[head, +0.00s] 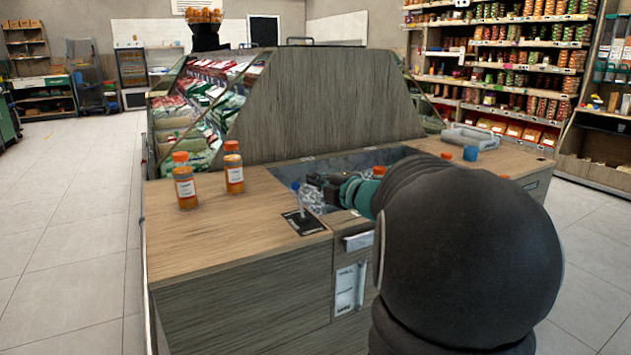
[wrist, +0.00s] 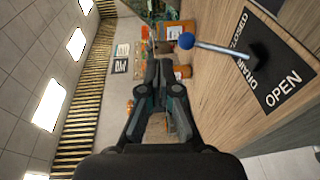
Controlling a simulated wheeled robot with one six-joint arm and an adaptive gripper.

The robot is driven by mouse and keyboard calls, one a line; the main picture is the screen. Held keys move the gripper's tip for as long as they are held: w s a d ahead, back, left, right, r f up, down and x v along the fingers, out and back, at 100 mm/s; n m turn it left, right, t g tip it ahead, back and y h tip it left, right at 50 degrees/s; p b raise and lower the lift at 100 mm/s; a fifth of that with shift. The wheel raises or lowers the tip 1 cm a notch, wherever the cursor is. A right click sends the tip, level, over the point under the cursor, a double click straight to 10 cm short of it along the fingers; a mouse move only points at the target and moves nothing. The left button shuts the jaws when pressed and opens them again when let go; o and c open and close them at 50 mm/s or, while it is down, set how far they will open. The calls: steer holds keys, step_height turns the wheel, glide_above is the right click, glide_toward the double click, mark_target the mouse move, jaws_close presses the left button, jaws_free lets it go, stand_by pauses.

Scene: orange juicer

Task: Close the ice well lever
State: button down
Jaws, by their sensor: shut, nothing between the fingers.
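The lever is a metal rod with a blue ball knob (head: 296,186) on a black plate (head: 304,223) on the counter. In the wrist view the blue knob (wrist: 186,41) and rod (wrist: 222,50) rise from the plate (wrist: 276,75), marked CLOSED, DRAIN and OPEN. The rod stands roughly upright; its exact lean is hard to tell. My gripper (head: 312,180) is shut and empty, close to the knob at about its height. In the wrist view my gripper's fingertips (wrist: 164,62) are just left of and below the knob; contact cannot be told.
A sunken ice well (head: 290,171) lies behind the lever, under my arm. Orange-capped bottles (head: 185,185) and (head: 233,170) stand on the counter (head: 215,225) to the left. A large wooden panel (head: 325,105) rises behind the well. The front left counter is clear.

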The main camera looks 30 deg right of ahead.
steer(key=s+d+r, duration=0.1)
steer(key=s+r, duration=0.6)
steer(key=s, duration=0.1)
steer(key=shift+d, duration=0.3)
steer(key=shift+r, duration=0.1)
steer(key=s+a+f+m+g+h, duration=0.1)
steer(key=s+a+f+m+g, duration=0.4)
steer(key=s+a+f+m, duration=0.4)
steer(key=s+a+f+m+g+h, duration=0.1)
steer(key=s+a+f+m+g, duration=0.5)
steer(key=s+a+f+m, duration=0.4)
steer(key=s+a+f, duration=0.1)
steer(key=s+a, duration=0.3)
steer(key=a, duration=0.1)
steer(key=shift+a+m+h, duration=0.15)
steer(key=shift+m+h, duration=0.15)
